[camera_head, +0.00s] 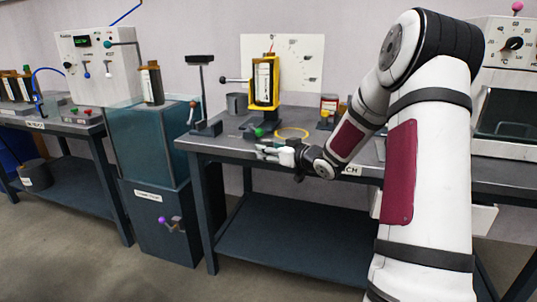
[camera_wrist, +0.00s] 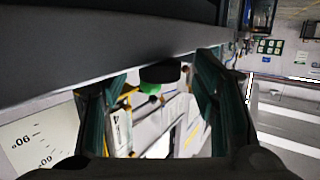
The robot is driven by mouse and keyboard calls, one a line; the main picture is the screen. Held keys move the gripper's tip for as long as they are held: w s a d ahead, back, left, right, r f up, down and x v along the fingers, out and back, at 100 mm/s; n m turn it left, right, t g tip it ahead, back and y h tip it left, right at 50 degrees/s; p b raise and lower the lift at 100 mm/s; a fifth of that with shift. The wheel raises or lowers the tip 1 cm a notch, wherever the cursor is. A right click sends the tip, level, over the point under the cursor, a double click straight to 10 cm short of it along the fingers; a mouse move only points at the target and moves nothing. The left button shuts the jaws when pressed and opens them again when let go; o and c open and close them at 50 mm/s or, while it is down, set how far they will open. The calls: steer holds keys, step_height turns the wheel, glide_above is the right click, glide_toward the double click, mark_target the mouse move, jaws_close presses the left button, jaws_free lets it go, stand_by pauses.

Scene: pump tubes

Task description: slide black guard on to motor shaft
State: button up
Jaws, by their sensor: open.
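My gripper (camera_head: 268,151) is open at the front edge of the middle bench in the head view. In the wrist view its two dark fingers stand apart, with nothing clasped between them. A short black round part (camera_wrist: 160,73), perhaps the black guard, shows in the gap between the fingers. A green part (camera_wrist: 151,88) is just beside it. In the head view a small green part (camera_head: 259,132) with dark pieces lies on the bench just beyond my gripper. I cannot make out the motor shaft for sure in either view.
A yellow-framed device (camera_head: 265,82) stands on the bench before a white dial board (camera_head: 303,65). A teal cabinet (camera_head: 147,140) stands left.

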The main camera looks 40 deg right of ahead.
steer(key=c, duration=1)
steer(key=shift+r, duration=0.2)
